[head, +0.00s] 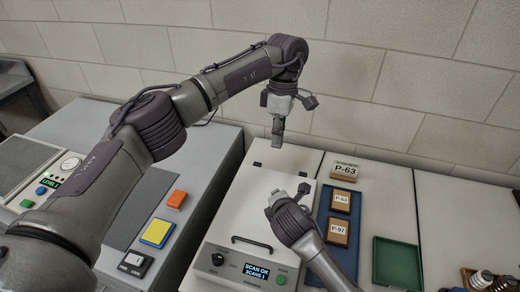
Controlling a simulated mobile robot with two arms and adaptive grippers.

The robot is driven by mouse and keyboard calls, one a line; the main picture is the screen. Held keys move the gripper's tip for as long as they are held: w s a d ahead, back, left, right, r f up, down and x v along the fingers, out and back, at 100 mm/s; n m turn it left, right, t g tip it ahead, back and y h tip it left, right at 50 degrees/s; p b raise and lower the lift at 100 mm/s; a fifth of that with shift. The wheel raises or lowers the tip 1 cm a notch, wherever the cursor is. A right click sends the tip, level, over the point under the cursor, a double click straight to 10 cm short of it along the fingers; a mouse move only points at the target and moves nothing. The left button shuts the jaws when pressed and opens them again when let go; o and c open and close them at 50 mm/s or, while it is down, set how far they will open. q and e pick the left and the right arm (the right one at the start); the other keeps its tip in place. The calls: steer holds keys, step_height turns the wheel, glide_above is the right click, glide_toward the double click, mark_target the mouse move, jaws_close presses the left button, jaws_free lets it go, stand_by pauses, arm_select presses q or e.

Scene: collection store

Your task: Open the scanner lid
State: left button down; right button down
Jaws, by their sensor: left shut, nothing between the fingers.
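The scanner (225,259) is a pale box on the bench with a knob, a green button and a display reading "SCAN OK SCANS 1". Its white lid (248,205) lies flat and looks shut, with a dark bar handle (251,244) at the front edge. My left gripper (278,138) points down, shut and empty, in the air near the back end of the lid, away from the handle. My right gripper (274,198) appears over the right part of the lid and hides some of it. Its fingers are too small and dark to tell their opening.
A blue tray (323,207) right of the scanner holds blocks marked P-63 (341,201) and P-97 (338,232). A P-63 sign (345,169) stands behind it. A green tray (397,263) is farther right. Orange (177,199) and yellow (157,233) blocks lie left.

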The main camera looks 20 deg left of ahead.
steer(key=s+a+r+n+t+h, duration=0.2)
steer(key=s+a+r+n+t, duration=0.15)
steer(key=s+r, duration=0.45)
steer(key=s+a+r+n+t+h, duration=0.25)
steer(key=s+r+n, duration=0.2)
steer(key=r, duration=0.85)
steer(key=w+d+f, duration=0.1)
steer(key=w+f, duration=0.1)
steer(key=w, duration=0.8)
steer(key=shift+w+d+f+g, duration=0.2)
steer(key=shift+d+f+g, duration=0.05)
steer(key=shift+g, duration=0.05)
arm_select(q)
steer(key=c, duration=1.2)
jaws_free()
steer(key=shift+c, duration=0.2)
